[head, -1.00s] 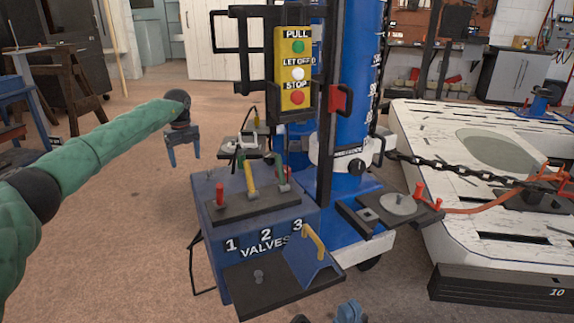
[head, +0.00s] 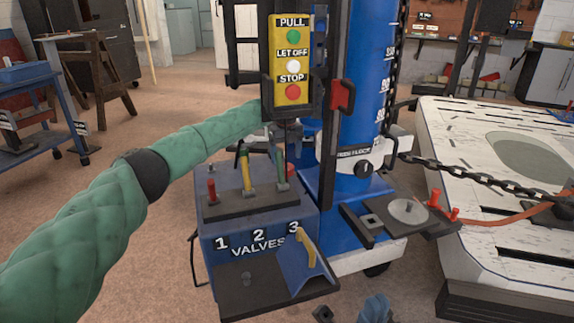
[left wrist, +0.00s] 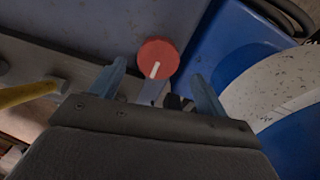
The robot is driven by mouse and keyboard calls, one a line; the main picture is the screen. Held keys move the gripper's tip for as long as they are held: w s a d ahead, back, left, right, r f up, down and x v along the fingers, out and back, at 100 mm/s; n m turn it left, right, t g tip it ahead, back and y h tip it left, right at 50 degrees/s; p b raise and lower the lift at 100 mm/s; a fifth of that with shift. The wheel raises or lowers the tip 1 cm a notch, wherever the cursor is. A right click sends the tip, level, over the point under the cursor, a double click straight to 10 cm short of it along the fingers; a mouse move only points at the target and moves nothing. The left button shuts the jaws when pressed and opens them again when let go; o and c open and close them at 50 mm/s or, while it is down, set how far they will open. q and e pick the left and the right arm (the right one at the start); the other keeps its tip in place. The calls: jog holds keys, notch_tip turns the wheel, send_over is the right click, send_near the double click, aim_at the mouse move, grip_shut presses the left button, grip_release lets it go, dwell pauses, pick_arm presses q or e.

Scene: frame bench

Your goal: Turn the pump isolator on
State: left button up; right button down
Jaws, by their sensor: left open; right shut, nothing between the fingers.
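A round red knob (left wrist: 158,56) with a white pointer line shows in the left wrist view, on a blue-grey surface; I take it to be the pump isolator. Its pointer runs close to up-down in that view, slightly tilted. My left gripper (left wrist: 157,71) is open, with the knob ahead of and between its two blue fingertips; I see no contact. My right gripper (head: 375,309) is partly in view at the bottom edge, shut and empty.
The yellow PULL / LET OFF / STOP panel (head: 291,60) hangs in front of the left hand. Three valve levers stand on the blue valves box (head: 262,225). A blue column (head: 350,100) with a red-handled part (head: 342,96), a chain (head: 470,172) and a white platform (head: 470,215) are to the right.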

aim_at(285, 166)
pick_arm(q)
notch_tip(285, 166, down, 4)
jog(key=shift+a, duration=0.15)
jog(key=shift+c, duration=0.3)
jog(key=c, duration=0.9)
jog(key=shift+c, duration=0.2)
